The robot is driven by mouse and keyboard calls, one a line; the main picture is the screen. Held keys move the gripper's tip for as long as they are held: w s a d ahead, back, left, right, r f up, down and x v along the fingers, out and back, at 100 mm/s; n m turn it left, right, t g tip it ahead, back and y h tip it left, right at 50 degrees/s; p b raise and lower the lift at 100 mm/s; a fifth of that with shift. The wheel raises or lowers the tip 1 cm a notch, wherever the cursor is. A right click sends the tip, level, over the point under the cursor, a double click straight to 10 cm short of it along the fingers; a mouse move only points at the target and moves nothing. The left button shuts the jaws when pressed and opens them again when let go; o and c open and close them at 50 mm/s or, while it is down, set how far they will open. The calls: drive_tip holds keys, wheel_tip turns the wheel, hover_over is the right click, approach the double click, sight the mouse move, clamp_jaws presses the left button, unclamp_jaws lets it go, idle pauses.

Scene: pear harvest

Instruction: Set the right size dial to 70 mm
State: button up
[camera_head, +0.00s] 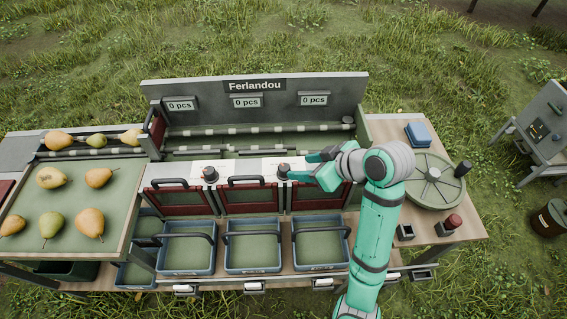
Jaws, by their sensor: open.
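The right size dial (284,170) is a dark round knob on the white strip above the red gates, in the middle of the sorting machine. Its setting is too small to read. A second, left dial (210,174) sits further left on the same strip. My gripper (299,166) is open and empty, with its fingers pointing left at the right dial. The fingertips are close to the dial's right side; I cannot tell whether they touch it. My teal arm hides part of the machine's right end.
Several pears lie on the green tray (112,190) at left. Blue crates (253,270) stand below the red gates. A round turntable (434,182), a blue block (418,134) and a red knob (453,221) are at right. A signboard (255,87) rises behind.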

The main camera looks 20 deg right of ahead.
sight(285, 167)
drive_tip(key=x, duration=1)
drive_tip(key=c, duration=1.1)
drive_tip(key=shift+o, duration=0.2)
